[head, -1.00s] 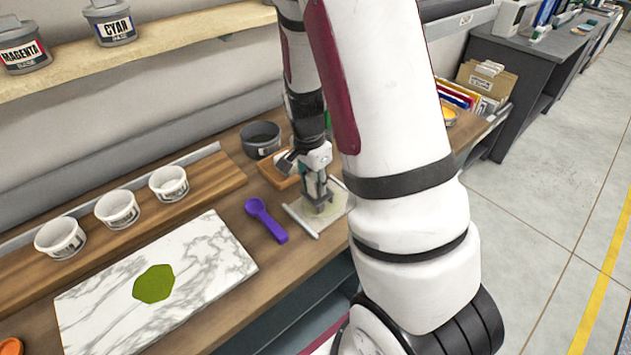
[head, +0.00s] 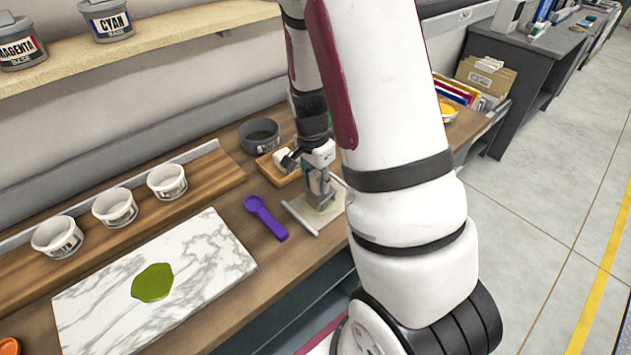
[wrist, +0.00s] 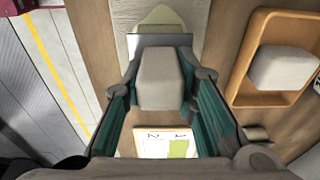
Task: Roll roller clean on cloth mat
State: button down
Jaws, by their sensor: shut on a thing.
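My gripper (head: 321,187) points down at the right part of the bench, over a small pale mat (head: 331,214) that I take for the cloth mat. In the wrist view, the teal fingers of my gripper (wrist: 163,85) are shut on a grey block (wrist: 161,78), perhaps part of the roller; no roller drum can be made out. The block is low over the mat; whether it touches is unclear. A light bar (head: 300,218) lies along the mat's left side. In the wrist view, a pale yellow-green patch (wrist: 158,17) shows beyond the block.
A wooden tray (wrist: 244,75) holding another grey block (wrist: 285,67) is close beside my gripper. A purple scoop (head: 265,217), a marble slab (head: 205,245) with green ink (head: 153,283), several white tubs (head: 115,208) and a dark tin (head: 260,136) are leftward.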

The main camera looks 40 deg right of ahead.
jog(key=shift+w+d+b, duration=0.1)
jog(key=shift+d+b, duration=0.4)
jog(key=shift+d, duration=2.45)
jog(key=shift+a+p, duration=0.5)
jog(key=shift+a, duration=1.25)
jog(key=shift+s+a+f+p, duration=0.1)
jog(key=shift+a+p, duration=0.1)
jog(key=shift+a, duration=0.7)
jog(key=shift+s+a+f+p, duration=0.1)
jog(key=shift+a+p, duration=0.1)
jog(key=shift+a, duration=0.7)
jog(key=shift+d, duration=0.1)
jog(key=shift+w+d+r+b, duration=0.15)
jog(key=shift+d+b, duration=0.15)
jog(key=shift+d, duration=1.4)
jog(key=shift+w+d+r+b, duration=0.15)
jog(key=shift+d+b, duration=0.1)
jog(key=shift+d, duration=1.45)
notch_tip(320, 180, up, 6)
jog(key=p, duration=0.2)
jog(key=shift+p, duration=0.3)
jog(key=shift+s, duration=0.1)
